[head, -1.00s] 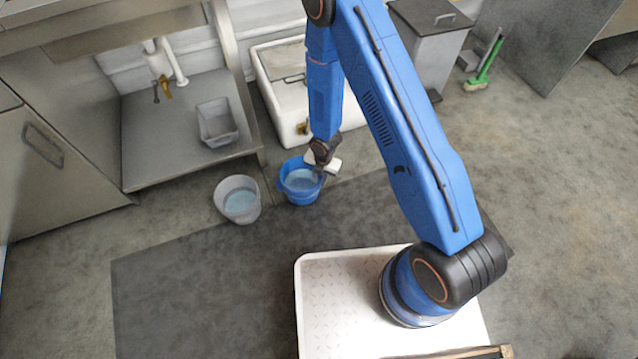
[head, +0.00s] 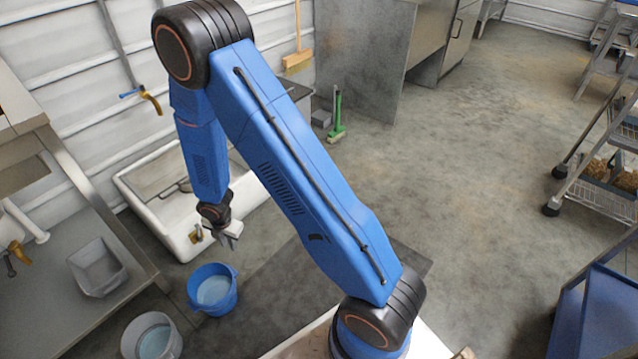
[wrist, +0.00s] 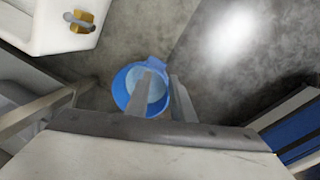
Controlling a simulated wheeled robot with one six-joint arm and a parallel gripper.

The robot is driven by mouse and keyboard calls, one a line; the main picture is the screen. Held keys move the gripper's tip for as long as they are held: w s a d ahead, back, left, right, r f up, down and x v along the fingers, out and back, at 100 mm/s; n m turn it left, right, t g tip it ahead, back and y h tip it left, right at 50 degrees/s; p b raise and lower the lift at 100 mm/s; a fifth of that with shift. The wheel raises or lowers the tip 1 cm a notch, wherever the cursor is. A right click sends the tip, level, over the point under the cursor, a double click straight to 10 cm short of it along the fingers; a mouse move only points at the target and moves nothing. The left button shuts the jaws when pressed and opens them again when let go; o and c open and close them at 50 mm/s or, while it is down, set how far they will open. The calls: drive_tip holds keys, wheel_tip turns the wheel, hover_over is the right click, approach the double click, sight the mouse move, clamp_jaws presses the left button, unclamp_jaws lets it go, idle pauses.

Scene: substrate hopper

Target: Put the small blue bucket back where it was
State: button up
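The small blue bucket (head: 206,304) stands upright on the floor in the head view, with pale blue liquid inside. It also shows below my gripper in the wrist view (wrist: 119,92), partly hidden by one finger. My gripper (head: 231,241) is above the bucket and apart from it, toward its upper right in the head view. In the wrist view my gripper (wrist: 161,88) shows two fingers with a gap between them and nothing held.
A grey bucket (head: 130,343) with liquid stands beside the blue one. A white sink (head: 160,213) with a brass tap is just behind. A grey tub (head: 97,270) lies on a steel shelf at left. A green brush (head: 337,125) stands farther back. Open floor lies right.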

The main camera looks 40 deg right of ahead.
drive_tip(key=s+d+r+m+t, duration=0.15)
drive_tip(key=d+r+m, duration=0.25)
drive_tip(key=r, duration=0.6)
drive_tip(key=s+d+r+m+h, duration=0.1)
drive_tip(key=s+d+r+m, duration=0.25)
drive_tip(key=r, duration=0.55)
drive_tip(key=s+d+r+m, duration=0.1)
drive_tip(key=d+r+m, duration=0.4)
drive_tip(key=r, duration=0.5)
drive_tip(key=s+d+r+m, duration=0.1)
drive_tip(key=s+r+m, duration=0.3)
drive_tip(key=s, duration=0.4)
drive_tip(key=s+d+r+m+t, duration=0.1)
drive_tip(key=s+d+r+m, duration=0.1)
drive_tip(key=s+r+m, duration=0.2)
drive_tip(key=s+d+r+m, duration=0.2)
drive_tip(key=s+r+m, duration=0.3)
drive_tip(key=s, duration=0.7)
drive_tip(key=shift+s+d+r+t+y, duration=0.2)
drive_tip(key=shift+s+r+t+y, duration=0.2)
drive_tip(key=shift+r, duration=0.8)
